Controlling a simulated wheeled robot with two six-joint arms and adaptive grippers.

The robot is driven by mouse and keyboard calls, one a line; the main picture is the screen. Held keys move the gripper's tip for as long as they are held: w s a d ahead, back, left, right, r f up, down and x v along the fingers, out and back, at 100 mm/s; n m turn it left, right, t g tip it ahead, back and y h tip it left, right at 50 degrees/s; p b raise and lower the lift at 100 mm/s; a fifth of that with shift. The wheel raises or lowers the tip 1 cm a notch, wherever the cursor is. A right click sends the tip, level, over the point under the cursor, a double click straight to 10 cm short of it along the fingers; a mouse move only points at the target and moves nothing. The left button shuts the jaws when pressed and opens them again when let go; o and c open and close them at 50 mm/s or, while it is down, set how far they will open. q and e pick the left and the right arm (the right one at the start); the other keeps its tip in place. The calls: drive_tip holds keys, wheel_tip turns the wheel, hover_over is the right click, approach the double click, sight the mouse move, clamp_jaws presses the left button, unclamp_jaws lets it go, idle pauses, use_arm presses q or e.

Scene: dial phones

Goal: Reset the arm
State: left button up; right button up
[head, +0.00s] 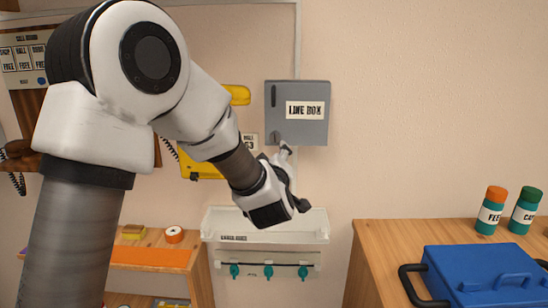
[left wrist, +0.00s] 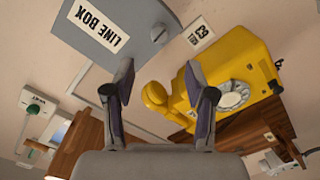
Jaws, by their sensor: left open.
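My left arm comes in from the left of the head view. Its left gripper (head: 288,166) is in front of the wall, just below the grey line box (head: 317,130). In the left wrist view the left gripper (left wrist: 160,72) has its two fingers spread apart with nothing between them. The line box (left wrist: 150,20) shows there at the top, its door shut in the head view. A yellow dial phone (left wrist: 248,105) is beyond the right finger in the wrist view. In the head view my arm hides most of this phone (head: 190,170). My right gripper is out of view.
A white wall tray (head: 318,222) with several teal-ended hooks is below the gripper. A wooden counter (head: 385,240) at the right holds a blue case (head: 470,270) and two jars (head: 491,210). A wooden shelf (head: 190,258) is at the lower left. The wall right of the line box is bare.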

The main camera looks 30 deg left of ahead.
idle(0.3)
use_arm(q)
drive_tip(key=s+d+f+m+g+h+p, duration=0.1)
drive_tip(key=s+f+m+g+p, duration=0.1)
drive_tip(key=f, duration=0.8)
drive_tip(key=s+d+f+m+g+h+p, duration=0.1)
drive_tip(key=s+f+g+h, duration=0.15)
drive_tip(key=f, duration=0.75)
drive_tip(key=s+d+f+m+g+p, duration=0.1)
drive_tip(key=s+d+f+m+p, duration=0.1)
drive_tip(key=f, duration=0.8)
drive_tip(key=s+d+f+m+g+h+p, duration=0.1)
drive_tip(key=s+d+f+m+g+h, duration=0.15)
drive_tip(key=s+f, duration=0.55)
drive_tip(key=s+d+f+m+g+h+p, duration=0.1)
drive_tip(key=s+d+f+m+g, duration=0.3)
drive_tip(key=s, duration=0.6)
drive_tip(key=s+d+f+m+g+h, duration=0.1)
drive_tip(key=s, duration=0.5)
drive_tip(key=s+d+f+m+g+h, duration=0.1)
drive_tip(key=s+m+g, duration=0.1)
drive_tip(key=s, duration=0.4)
drive_tip(key=shift+d+f+g, duration=0.3)
drive_tip(key=shift+d+f, duration=0.05)
drive_tip(key=shift+d, duration=0.05)
